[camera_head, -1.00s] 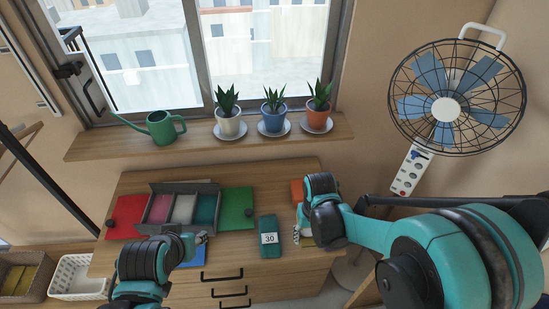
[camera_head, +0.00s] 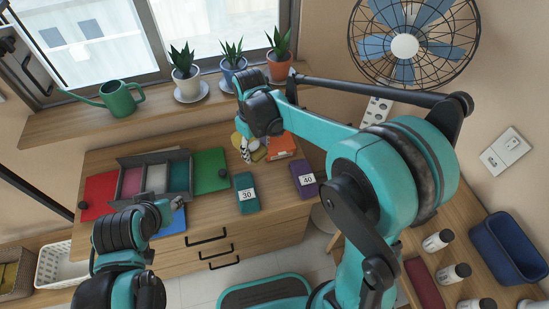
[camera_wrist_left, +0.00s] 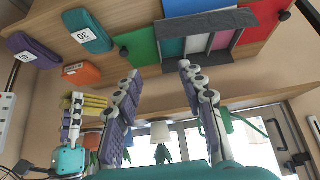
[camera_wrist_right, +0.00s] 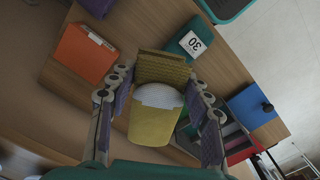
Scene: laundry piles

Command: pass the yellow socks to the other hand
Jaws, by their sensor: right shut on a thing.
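The yellow socks (camera_wrist_right: 155,122) are a folded yellow bundle with a pale ribbed band, between the fingers of my right gripper (camera_wrist_right: 160,98) in the right wrist view. In the head view the socks (camera_head: 258,153) are partly hidden by my right gripper (camera_head: 245,146), near the back right of the dresser top. The left wrist view also shows the socks (camera_wrist_left: 95,104) beside the right gripper. My left gripper (camera_head: 176,203) is over the front left of the dresser. Its fingers (camera_wrist_left: 160,70) are spread and empty, apart from the socks.
The wooden dresser (camera_head: 215,213) bears an organizer tray (camera_head: 155,158), a teal box marked 30 (camera_head: 247,193), a purple box marked 40 (camera_head: 303,180) and an orange box (camera_head: 281,146). Potted plants and a green watering can (camera_head: 118,99) stand on the sill behind.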

